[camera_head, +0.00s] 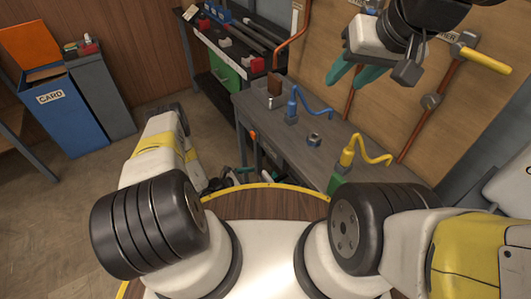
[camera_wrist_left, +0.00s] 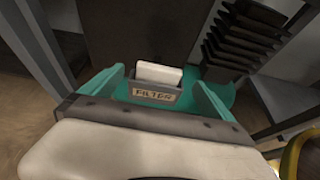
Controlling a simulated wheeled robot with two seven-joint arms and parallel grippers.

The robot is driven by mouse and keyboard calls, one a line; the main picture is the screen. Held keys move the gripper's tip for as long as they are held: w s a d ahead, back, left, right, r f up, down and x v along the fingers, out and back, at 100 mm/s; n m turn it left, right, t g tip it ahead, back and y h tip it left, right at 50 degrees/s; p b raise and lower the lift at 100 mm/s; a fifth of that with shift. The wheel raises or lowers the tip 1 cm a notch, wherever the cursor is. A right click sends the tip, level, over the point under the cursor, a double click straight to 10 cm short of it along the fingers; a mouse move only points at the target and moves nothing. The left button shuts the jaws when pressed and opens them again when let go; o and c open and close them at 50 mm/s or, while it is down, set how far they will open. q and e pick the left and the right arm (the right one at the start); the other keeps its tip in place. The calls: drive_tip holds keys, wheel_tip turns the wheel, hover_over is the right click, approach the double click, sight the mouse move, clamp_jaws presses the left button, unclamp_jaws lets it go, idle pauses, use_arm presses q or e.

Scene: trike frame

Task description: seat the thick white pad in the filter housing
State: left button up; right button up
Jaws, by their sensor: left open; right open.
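In the left wrist view a small grey filter housing (camera_wrist_left: 150,94) with a FILTER label stands on a teal base. The thick white pad (camera_wrist_left: 158,74) is upright in its open top, its upper part showing above the front wall. The pad's lower part is hidden, so its depth cannot be told. My left gripper (camera_wrist_left: 157,70) is open, its teal fingers on either side of the housing and apart from the pad. In the head view the housing and pad cannot be made out. My right gripper (camera_head: 348,84) is open and empty, high over the workbench at the right.
Black stacked fins (camera_wrist_left: 240,40) rise behind the housing at the right. The grey workbench (camera_head: 330,150) holds a blue hose tool (camera_head: 292,108), a yellow one (camera_head: 348,155) and a nut (camera_head: 314,139). A blue CARD bin (camera_head: 65,110) stands at the left. The floor before it is clear.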

use_arm(q)
drive_tip(key=shift+v, duration=2.3)
